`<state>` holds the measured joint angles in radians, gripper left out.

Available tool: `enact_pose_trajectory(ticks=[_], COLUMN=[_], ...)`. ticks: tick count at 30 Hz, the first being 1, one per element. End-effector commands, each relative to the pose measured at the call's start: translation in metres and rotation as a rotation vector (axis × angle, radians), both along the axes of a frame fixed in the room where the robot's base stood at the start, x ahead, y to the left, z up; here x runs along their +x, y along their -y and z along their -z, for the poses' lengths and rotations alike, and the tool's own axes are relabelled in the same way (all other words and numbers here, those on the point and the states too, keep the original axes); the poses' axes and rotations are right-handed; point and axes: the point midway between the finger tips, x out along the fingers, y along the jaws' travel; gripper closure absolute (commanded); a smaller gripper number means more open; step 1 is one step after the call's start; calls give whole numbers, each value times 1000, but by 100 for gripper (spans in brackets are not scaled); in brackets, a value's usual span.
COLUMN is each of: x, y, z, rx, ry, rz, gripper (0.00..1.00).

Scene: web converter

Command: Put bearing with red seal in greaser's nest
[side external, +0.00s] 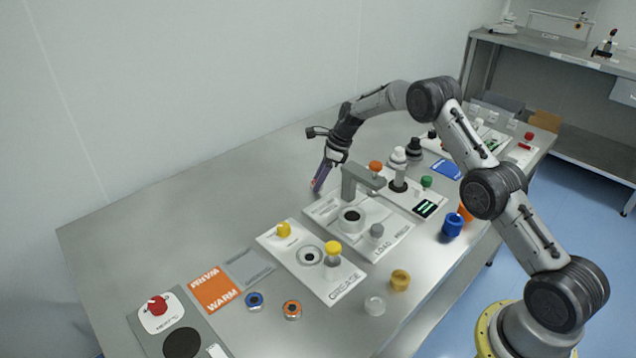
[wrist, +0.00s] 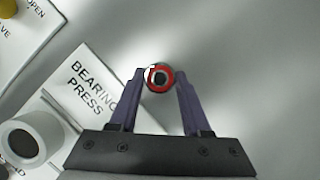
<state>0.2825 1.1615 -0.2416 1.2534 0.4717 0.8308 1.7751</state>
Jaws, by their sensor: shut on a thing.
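The bearing with red seal (wrist: 160,77) is between the fingertips of my gripper (side external: 318,186) in the wrist view, its ring facing the camera. The gripper is shut on it. In the side view the fingers point down at the table beyond the bearing press, and the bearing cannot be made out there. The greaser (side external: 335,287) is a white plate marked GREASE, nearer the camera than my gripper. Its nest (side external: 310,256) is a round ring with a dark centre, with no bearing visible in it. A yellow knob (side external: 333,248) stands beside the nest.
The bearing press (side external: 362,181), with its grey overhanging arm, stands right of my gripper, next to the greaser. Bearings with blue (side external: 254,300) and orange (side external: 292,309) seals lie at the front. The orange WARM mat (side external: 214,289) lies left. The table's back left is clear.

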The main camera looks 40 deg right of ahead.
Motion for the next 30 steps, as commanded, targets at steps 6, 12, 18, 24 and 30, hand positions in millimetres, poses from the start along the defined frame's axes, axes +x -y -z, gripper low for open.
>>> enact_pose_trajectory(ticks=[6,12,18,24,30], x=[2,1,3,-10,-47], y=[0,0,-8,-57,-91], z=[-38,-75,-97,-107,-98], rx=[-2,-1,-1,1,1], ry=[8,6,4,0,0], rz=[0,1,-14,-127,-474], gripper=[100,100,100,100,100])
